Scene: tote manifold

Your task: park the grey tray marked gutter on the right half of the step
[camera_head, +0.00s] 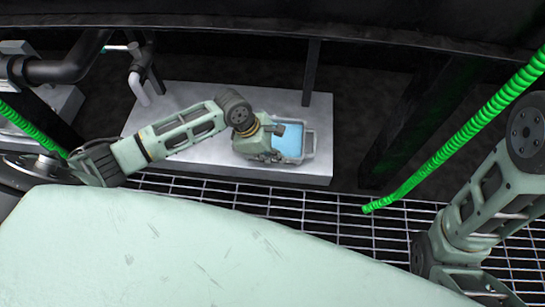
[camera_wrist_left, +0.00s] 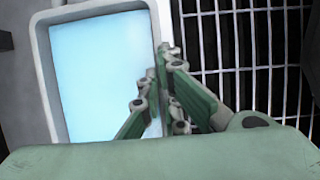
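The grey tray (camera_head: 309,142) has a pale rim around a flat light-blue inside; no marking is readable. It appears to rest on the right part of the grey step (camera_head: 200,100), near its right end. It also shows in the left wrist view (camera_wrist_left: 42,62). My left gripper (camera_head: 273,150) is at the tray's front left in the head view. In the left wrist view its fingers (camera_wrist_left: 160,78) straddle one side wall, one inside and one outside, close together on the rim. The gripper partly hides the tray's near left corner. My right gripper is out of view.
A bent pale pipe (camera_head: 138,85) stands at the step's left end. A dark post (camera_head: 311,72) rises behind the tray. Metal grating (camera_head: 340,222) runs along the step's front. A green hose (camera_head: 440,155) hangs at the right. The step's left middle is bare beneath my arm.

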